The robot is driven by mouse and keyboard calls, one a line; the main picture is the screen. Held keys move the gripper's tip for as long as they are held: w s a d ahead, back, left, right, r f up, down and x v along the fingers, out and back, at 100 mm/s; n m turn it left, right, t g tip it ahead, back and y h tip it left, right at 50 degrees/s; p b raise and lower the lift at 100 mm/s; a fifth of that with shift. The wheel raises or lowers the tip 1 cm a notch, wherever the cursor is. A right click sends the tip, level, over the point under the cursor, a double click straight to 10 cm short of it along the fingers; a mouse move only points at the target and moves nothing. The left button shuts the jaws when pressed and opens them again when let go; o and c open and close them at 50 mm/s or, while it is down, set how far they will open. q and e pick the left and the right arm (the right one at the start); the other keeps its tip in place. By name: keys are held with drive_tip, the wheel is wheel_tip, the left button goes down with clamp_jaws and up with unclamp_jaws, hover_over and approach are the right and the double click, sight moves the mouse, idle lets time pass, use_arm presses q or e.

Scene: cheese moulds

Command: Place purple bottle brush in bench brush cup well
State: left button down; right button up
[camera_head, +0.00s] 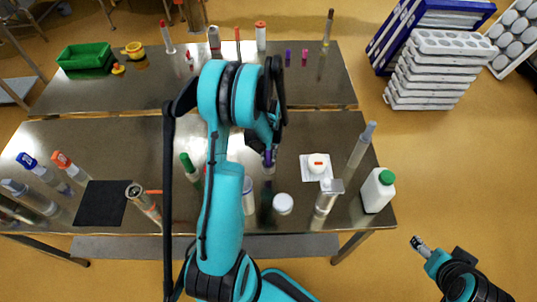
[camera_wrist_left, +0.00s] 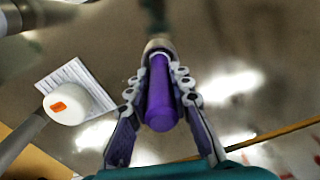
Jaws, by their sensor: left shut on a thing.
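The purple bottle brush (camera_head: 268,158) is in my left gripper (camera_head: 267,145) above the front bench. In the left wrist view its thick purple handle (camera_wrist_left: 160,95) lies between the two fingers (camera_wrist_left: 160,88), which are shut on it. A grey collar shows at the handle's far end, with a blurred dark part beyond it. I cannot tell whether the brush's lower end touches anything. I cannot tell which vessel is the brush cup well; a silver cup with a square top (camera_head: 328,190) stands to the right. My right gripper (camera_head: 420,244) is off the bench at lower right, its fingers too small to judge.
A white pot with an orange label (camera_head: 317,161) sits on a white sheet, right of my gripper. A white lidded jar (camera_head: 283,204), a green-capped bottle (camera_head: 378,190) and a tall clear cylinder (camera_head: 360,150) stand nearby. A black mat (camera_head: 100,204) lies at left.

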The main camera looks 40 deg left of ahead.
use_arm(q)
drive_tip(key=shift+f, duration=0.2)
drive_tip(key=c, duration=1.4)
unclamp_jaws()
drive_tip(key=shift+o, duration=0.2)
